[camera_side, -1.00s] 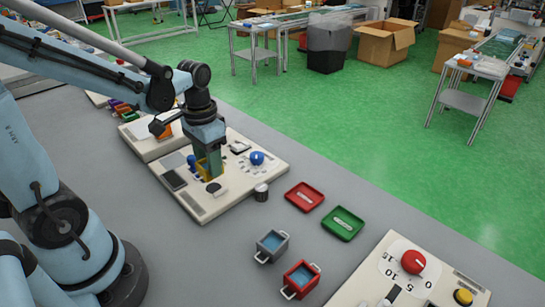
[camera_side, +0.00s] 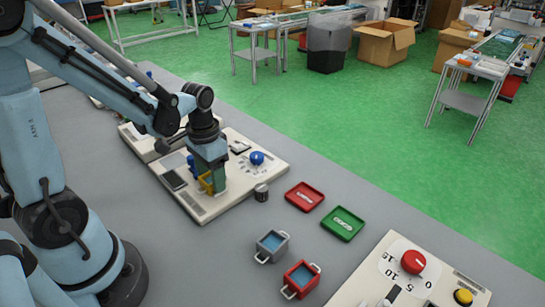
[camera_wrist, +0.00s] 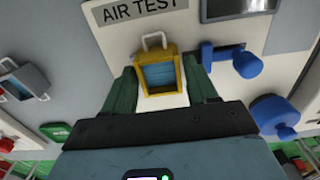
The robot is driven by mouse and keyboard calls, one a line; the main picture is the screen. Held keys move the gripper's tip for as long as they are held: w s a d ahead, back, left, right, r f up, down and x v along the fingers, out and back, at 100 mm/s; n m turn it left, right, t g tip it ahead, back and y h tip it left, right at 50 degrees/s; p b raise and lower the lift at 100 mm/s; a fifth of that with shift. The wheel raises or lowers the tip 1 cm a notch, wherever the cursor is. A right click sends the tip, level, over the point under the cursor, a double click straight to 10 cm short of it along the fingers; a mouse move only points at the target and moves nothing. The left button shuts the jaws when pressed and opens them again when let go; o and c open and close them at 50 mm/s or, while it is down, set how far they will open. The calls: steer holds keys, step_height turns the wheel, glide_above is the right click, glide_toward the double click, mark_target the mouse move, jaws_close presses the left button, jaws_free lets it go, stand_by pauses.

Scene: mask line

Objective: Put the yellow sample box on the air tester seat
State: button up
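The yellow sample box (camera_wrist: 159,75), with a blue inside and a pale handle, sits upright on the panel of the air tester (camera_wrist: 108,34) in the wrist view. In the side view the box (camera_side: 206,183) stands low at the tester's middle, partly covered by my gripper. The seat is not visible; it lies hidden under or behind the box and gripper. My gripper (camera_wrist: 161,68) has its green fingers on either side of the box. A pale gap shows between box and right finger; the left is very close. In the side view my gripper (camera_side: 212,174) points down at the tester.
A blue knob (camera_side: 257,158) and a blue lever (camera_wrist: 246,64) are on the tester near the gripper. A grey box (camera_side: 271,245), a red box (camera_side: 300,279), a red tray (camera_side: 304,196) and a green tray (camera_side: 342,223) stand on the grey table to the right.

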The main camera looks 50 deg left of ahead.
steer(key=shift+o, duration=1)
steer(key=shift+r, duration=0.1)
step_height(320, 180, up, 12)
steer(key=d+f+t, duration=0.1)
steer(key=d+t, duration=0.5)
steer(key=t, duration=0.1)
steer(key=shift+d+f, duration=0.15)
steer(key=shift+d, duration=0.2)
